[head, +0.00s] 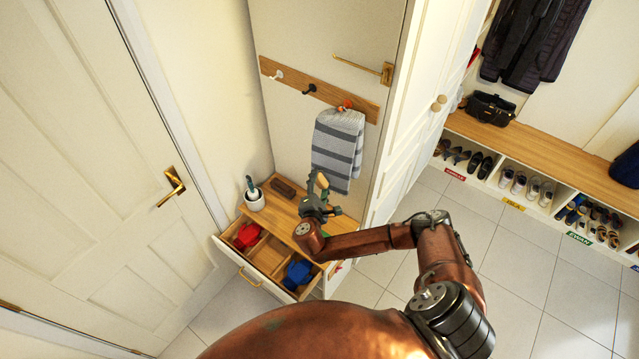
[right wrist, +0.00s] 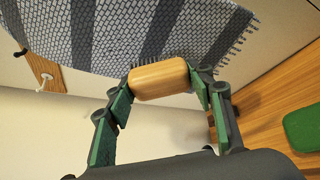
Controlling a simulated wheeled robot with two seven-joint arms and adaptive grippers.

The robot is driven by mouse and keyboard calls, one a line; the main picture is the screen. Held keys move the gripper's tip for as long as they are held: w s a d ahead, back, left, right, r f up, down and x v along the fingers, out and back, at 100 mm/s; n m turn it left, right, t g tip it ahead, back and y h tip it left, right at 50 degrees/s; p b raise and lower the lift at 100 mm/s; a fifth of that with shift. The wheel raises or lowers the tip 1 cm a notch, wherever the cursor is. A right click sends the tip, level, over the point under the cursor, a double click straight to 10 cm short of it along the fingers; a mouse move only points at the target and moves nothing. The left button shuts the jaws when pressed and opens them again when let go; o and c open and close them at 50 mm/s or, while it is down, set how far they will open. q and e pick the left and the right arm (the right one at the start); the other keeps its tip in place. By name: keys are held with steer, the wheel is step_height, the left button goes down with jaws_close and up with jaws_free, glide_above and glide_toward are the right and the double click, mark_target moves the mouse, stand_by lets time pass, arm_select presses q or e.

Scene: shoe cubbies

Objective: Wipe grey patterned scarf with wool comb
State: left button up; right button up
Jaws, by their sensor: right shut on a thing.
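The grey patterned scarf (head: 338,145) with dark stripes hangs from a peg on the wall rail. Its fringed lower edge also shows in the right wrist view (right wrist: 130,35). My right gripper (head: 320,188) is shut on the wool comb, whose rounded wooden body (right wrist: 160,78) sits between the fingertips. In the head view the comb (head: 323,181) is small and partly hidden by the fingers. It is at the scarf's lower left edge; I cannot tell whether it touches the cloth. My left gripper is not in view.
A green object (right wrist: 305,128) lies on the wood. A white door panel (head: 415,110) stands right of the scarf.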

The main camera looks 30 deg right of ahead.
mark_target(324, 160)
steer(key=shift+w+d, duration=0.45)
steer(key=shift+d, duration=0.2)
stand_by(0.3)
steer(key=r+p, duration=0.9)
steer(key=r, duration=0.1)
steer(key=shift+d+p, duration=0.3)
steer(key=shift+p, duration=0.1)
steer(key=shift+w+d+f+b, duration=0.1)
steer(key=shift+w+f+b, duration=0.05)
steer(key=shift+f+b, duration=2)
steer(key=shift+w+d+f+b, duration=0.15)
steer(key=shift+f+b, duration=1.15)
steer(key=shift+f, duration=1.65)
steer(key=shift+w+a+r, duration=0.1)
steer(key=shift+w, duration=0.1)
steer(key=shift+w+d+r+p, duration=0.1)
steer(key=shift+d+r+p, duration=0.1)
steer(key=shift+r+p, duration=2.25)
steer(key=shift+w+d+r+p, duration=0.1)
steer(key=shift+d+r+p, duration=0.05)
steer(key=shift+r+p, duration=2.25)
steer(key=shift+f+b, duration=1.6)
steer(key=shift+s+a+f+b, duration=0.1)
steer(key=shift+s+f+b, duration=0.05)
steer(key=shift+f+b, duration=2.75)
